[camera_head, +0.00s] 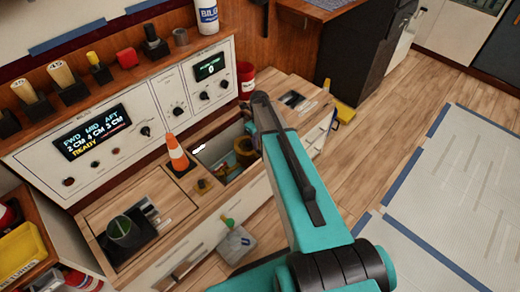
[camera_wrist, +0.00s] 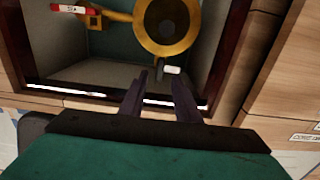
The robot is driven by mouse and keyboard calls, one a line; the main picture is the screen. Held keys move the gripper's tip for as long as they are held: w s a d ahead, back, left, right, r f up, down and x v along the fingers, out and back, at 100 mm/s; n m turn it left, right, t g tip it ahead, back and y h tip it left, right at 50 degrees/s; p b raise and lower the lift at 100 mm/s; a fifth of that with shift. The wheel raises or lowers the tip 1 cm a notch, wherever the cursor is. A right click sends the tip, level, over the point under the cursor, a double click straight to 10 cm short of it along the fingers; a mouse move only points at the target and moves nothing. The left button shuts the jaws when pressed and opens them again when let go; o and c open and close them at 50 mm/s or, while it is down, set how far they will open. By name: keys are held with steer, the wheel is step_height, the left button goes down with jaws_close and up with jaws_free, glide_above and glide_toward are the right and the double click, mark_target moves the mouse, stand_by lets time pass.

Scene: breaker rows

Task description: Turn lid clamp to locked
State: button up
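In the wrist view, a round brass fitting with a dark centre (camera_wrist: 167,22) sits in a recessed bay, with a brass arm running left to a red-and-white tag (camera_wrist: 72,9). A small dark piece with a pale end (camera_wrist: 172,70) is at the fitting's near edge; I cannot tell whether this is the lid clamp. My gripper (camera_wrist: 163,82) has its two dark fingers apart, with the pale end close to the fingertips. Contact cannot be told. The brass fitting also shows in the head view (camera_head: 245,148), partly behind my arm, which hides the gripper there.
The bay's near rim (camera_wrist: 70,90) lies below the fingers, and a wooden side wall (camera_wrist: 230,50) stands close on the right. In the head view, an orange cone (camera_head: 178,154) stands left of the bay, below the control panel (camera_head: 110,140). Floor on the right is open.

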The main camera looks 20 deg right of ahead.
mark_target(259, 151)
steer(key=shift+f, duration=2.55)
jaws_close()
